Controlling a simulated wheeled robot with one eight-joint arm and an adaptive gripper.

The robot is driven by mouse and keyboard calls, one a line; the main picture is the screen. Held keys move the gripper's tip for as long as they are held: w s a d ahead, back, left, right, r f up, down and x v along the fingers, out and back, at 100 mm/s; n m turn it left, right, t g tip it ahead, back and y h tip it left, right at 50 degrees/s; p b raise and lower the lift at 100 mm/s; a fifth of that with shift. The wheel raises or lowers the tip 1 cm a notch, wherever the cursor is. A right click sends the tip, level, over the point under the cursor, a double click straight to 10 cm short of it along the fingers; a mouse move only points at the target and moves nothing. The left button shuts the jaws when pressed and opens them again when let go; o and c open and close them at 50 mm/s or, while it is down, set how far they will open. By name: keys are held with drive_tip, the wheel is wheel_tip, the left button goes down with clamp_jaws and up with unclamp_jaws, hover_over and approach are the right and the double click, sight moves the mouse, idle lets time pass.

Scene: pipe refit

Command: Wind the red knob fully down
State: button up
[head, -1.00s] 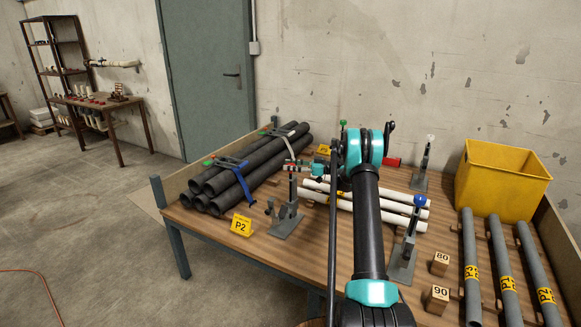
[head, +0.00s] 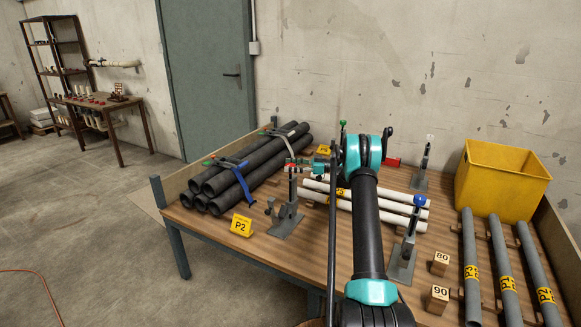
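The red knob (head: 291,163) is at the top of an upright clamp stand (head: 286,219) near the front middle of the workbench. It looks small and is partly covered by my gripper (head: 300,163). My gripper reaches in from the right, its wrist showing as a small teal part just right of the knob. Its fingertips are at or very close to the knob. They are too small and cluttered to tell whether they are closed on it.
A stand with a blue knob (head: 419,200) is at right, and one with a white knob (head: 430,138) behind. White pipes (head: 385,213) lie behind my arm. Strapped black pipes (head: 250,165) are left, by a yellow P2 sign (head: 241,226). A yellow bin (head: 502,180) stands at right.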

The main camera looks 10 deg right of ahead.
drive_tip(key=s+d, duration=0.2)
drive_tip(key=d, duration=0.9)
drive_tip(key=shift+d, duration=0.4)
drive_tip(key=shift+s, duration=0.1)
